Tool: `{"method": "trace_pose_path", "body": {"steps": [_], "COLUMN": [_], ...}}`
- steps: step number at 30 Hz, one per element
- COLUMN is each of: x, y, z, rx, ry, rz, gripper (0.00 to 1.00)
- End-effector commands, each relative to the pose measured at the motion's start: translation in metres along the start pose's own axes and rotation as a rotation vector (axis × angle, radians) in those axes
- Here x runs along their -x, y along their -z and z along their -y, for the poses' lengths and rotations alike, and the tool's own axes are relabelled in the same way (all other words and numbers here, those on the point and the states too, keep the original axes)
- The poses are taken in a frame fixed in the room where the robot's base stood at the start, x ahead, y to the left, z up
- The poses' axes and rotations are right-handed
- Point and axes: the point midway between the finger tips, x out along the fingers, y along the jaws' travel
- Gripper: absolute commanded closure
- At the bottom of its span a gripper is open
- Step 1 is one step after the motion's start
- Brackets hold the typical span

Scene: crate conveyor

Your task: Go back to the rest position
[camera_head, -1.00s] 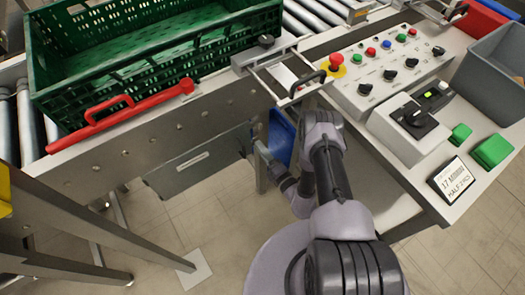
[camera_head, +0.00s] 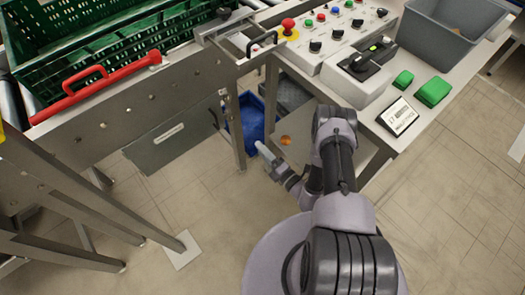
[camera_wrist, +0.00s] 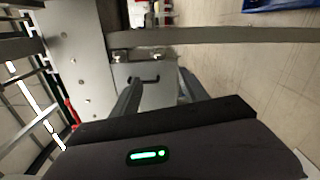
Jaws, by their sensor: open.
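My gripper (camera_head: 264,152) is open and points up and left, beside the conveyor's leg and in front of the blue bin (camera_head: 250,118). In the wrist view my gripper (camera_wrist: 158,88) shows two dark fingers apart, with nothing seen between them. My arm is folded low in front of my base, clear of the worktop.
A green crate (camera_head: 110,50) stands on the conveyor, behind a red-handled lever (camera_head: 95,85).

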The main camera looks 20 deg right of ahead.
Motion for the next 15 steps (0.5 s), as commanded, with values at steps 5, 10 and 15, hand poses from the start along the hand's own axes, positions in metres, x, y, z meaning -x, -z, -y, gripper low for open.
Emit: {"method": "trace_pose_path", "body": {"steps": [5,10,15], "x": [0.000,-0.006,-0.055], "y": [0.000,-0.001,0.012], "z": [0.000,-0.010,-0.125], "rx": [0.000,0.019,0.263], "ry": [0.000,-0.016,-0.191], "rz": [0.000,-0.024,-0.311], "gripper": [0.48,0.48,0.48]}}
